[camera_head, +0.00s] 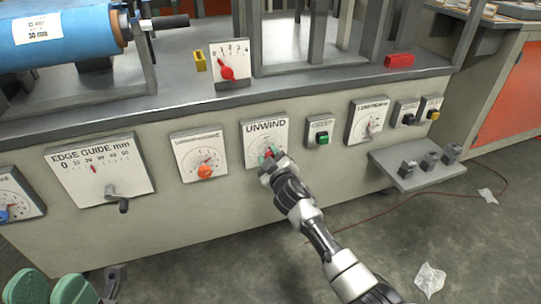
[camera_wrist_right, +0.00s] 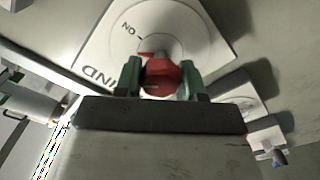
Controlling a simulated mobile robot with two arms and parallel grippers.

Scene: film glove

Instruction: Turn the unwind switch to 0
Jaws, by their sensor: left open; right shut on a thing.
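The unwind switch is a red knob (camera_wrist_right: 160,77) on a white plate labelled UNWIND (camera_head: 266,128). The plate is on the front of the machine, in the middle of the head view. My right gripper (camera_head: 269,154) is at the plate. In the right wrist view its green fingers (camera_wrist_right: 163,78) are on both sides of the knob, shut on it. A red pointer tip shows beside the knob, and the letters ON are on the dial above it. The 0 mark cannot be made out. My left gripper (camera_head: 52,287) is open and empty at the lower left, away from the panel.
An edge guide plate with a crank (camera_head: 123,205) and an orange knob (camera_head: 205,172) are left of the switch. A green button (camera_head: 323,138) and another dial plate (camera_head: 370,121) are to its right. A small shelf (camera_head: 420,176) juts out at the right.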

